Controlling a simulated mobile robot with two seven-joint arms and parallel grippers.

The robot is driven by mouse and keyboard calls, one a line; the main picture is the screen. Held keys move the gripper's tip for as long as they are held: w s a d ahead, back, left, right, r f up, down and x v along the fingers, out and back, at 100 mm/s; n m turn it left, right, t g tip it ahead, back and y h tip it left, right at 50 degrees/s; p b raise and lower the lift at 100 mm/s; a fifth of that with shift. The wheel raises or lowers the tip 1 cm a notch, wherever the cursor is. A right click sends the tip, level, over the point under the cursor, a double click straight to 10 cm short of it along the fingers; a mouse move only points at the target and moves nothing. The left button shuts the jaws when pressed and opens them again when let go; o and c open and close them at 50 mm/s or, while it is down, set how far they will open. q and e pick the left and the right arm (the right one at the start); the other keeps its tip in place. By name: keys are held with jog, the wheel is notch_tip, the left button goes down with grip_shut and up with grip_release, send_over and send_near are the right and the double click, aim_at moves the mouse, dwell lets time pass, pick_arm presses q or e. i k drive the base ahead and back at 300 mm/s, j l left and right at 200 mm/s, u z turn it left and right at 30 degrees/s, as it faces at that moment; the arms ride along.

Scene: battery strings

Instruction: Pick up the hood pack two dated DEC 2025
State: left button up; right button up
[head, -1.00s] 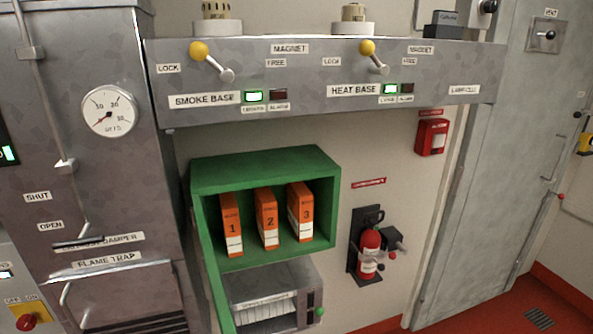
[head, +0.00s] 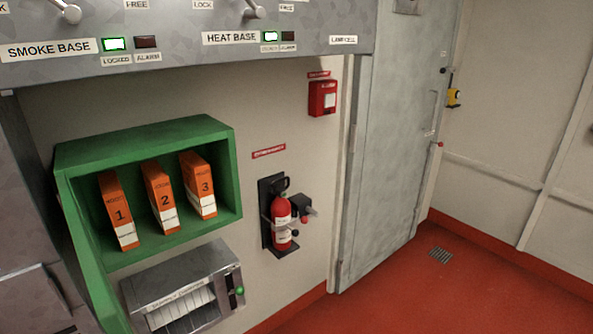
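The hood pack two (head: 161,197) is an orange box with a white lower label and a black 2. It stands upright in an open green cabinet (head: 148,138) on the wall, at the left of the head view. Pack 1 (head: 117,210) stands to its left and pack 3 (head: 198,185) to its right, with small gaps between. The date print on the labels is too small to read. Neither of my grippers is in view.
A grey metal unit (head: 185,275) with a slotted front sits under the cabinet. A red fire extinguisher (head: 282,222) hangs to the right. A grey panel (head: 180,32) juts out above. A grey door (head: 392,140) stands further right. The red floor (head: 400,300) is clear.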

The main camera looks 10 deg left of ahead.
aim_at(159, 190)
jog(key=k+j+u, duration=0.1)
jog(key=u, duration=0.3)
jog(key=k+j+u, duration=0.1)
jog(key=j+u, duration=0.35)
jog(key=u, duration=0.3)
jog(key=i+l, duration=0.5)
jog(key=i, duration=0.1)
